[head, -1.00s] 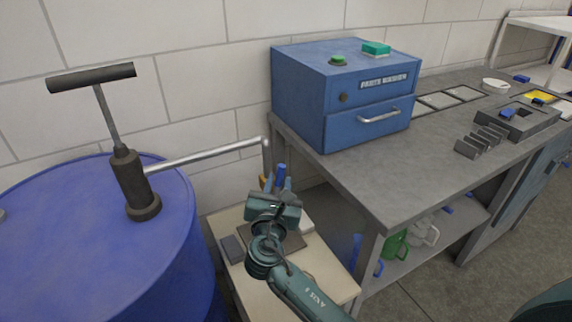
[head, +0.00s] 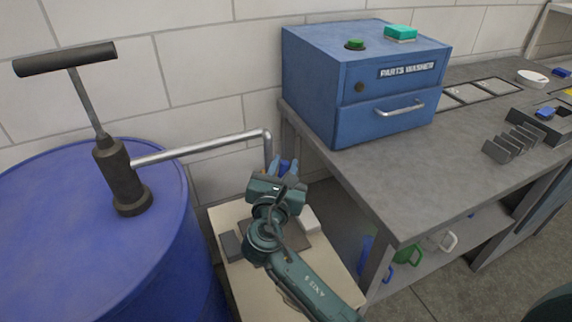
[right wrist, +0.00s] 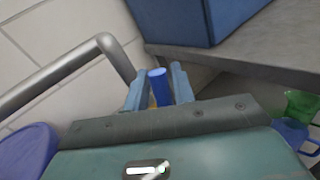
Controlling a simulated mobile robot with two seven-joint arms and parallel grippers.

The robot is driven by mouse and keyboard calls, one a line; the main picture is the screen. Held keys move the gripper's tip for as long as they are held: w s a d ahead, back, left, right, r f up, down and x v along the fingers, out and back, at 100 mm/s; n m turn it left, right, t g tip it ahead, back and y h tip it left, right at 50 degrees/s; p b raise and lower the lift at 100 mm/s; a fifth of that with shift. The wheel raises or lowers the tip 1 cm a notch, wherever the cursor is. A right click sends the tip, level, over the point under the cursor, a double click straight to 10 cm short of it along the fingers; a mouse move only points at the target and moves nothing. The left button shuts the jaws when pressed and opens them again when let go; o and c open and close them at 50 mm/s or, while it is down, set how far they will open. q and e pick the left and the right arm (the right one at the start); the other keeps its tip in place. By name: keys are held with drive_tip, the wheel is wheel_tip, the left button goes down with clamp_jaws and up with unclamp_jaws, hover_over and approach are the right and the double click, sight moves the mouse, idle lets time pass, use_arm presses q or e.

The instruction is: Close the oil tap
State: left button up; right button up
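My right gripper (head: 283,167) is over the small pale table, below the end of the metal pipe (head: 205,146) from the drum pump. In the right wrist view its two blue-grey fingers (right wrist: 159,88) stand apart. A blue round-topped piece (right wrist: 157,82) shows between them; it may be the tap's handle, but I cannot tell for sure. Whether the fingers touch it is unclear. It also shows in the head view (head: 284,165), its lower part hidden by the gripper. No other tap is clear to see. My left gripper is out of view.
A blue drum (head: 60,235) with a dark hand pump (head: 121,178) stands at left. The pale table (head: 245,285) carries a grey block (head: 231,246). At right, a grey workbench (head: 400,185) holds a blue parts washer (head: 365,85); jugs (head: 408,252) stand beneath.

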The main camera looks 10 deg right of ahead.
clamp_jaws()
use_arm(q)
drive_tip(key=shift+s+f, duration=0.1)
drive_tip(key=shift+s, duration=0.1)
use_arm(e)
drive_tip(key=shift+r, duration=0.1)
idle(0.3)
